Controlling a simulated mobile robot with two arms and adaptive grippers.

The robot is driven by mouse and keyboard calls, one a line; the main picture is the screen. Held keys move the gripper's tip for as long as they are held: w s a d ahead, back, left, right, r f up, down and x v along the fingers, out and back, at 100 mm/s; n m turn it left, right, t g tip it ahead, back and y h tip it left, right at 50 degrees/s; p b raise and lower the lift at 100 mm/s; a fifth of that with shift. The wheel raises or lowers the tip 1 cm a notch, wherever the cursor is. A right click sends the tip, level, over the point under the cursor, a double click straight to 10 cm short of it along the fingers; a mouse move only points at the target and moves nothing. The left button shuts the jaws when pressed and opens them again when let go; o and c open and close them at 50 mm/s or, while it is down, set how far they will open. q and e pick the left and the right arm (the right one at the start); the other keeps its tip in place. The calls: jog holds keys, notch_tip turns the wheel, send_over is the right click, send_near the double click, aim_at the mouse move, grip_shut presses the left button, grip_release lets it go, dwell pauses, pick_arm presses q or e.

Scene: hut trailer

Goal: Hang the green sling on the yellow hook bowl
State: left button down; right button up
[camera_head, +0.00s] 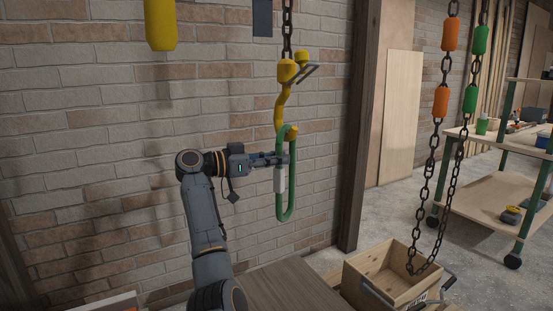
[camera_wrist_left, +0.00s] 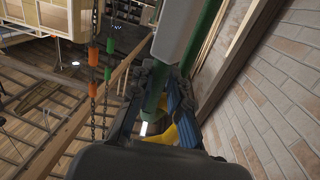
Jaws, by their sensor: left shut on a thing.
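The green sling (camera_head: 291,200) is a long upright loop with a pale grey sleeve (camera_head: 280,180) on its left strand. My left gripper (camera_head: 284,159) is shut on the sling's upper part, just above the sleeve. The yellow hook (camera_head: 280,104) hangs from a dark chain. The loop's top overlaps the hook's bowl, and the yellow tip (camera_head: 292,131) shows within the loop's outline. I cannot tell whether the sling rests in the bowl. In the left wrist view, the green strand (camera_wrist_left: 154,98) lies between the fingers, and part of the hook (camera_wrist_left: 186,130) shows behind. My right gripper is not in view.
A brick wall (camera_head: 120,150) stands close behind the hook. A dark post (camera_head: 359,130) rises to the right. A wooden crate (camera_head: 385,280) stands below right, with chain (camera_head: 420,220) hanging into it. A yellow cylinder (camera_head: 160,25) hangs at upper left. A shelf trolley (camera_head: 490,195) stands farther right.

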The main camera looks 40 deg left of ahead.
pick_arm(q)
jog(key=shift+d+f, duration=0.1)
jog(key=shift+f, duration=0.15)
jog(key=c, duration=1.2)
grip_release()
jog(key=shift+w, duration=0.15)
jog(key=v, duration=1.2)
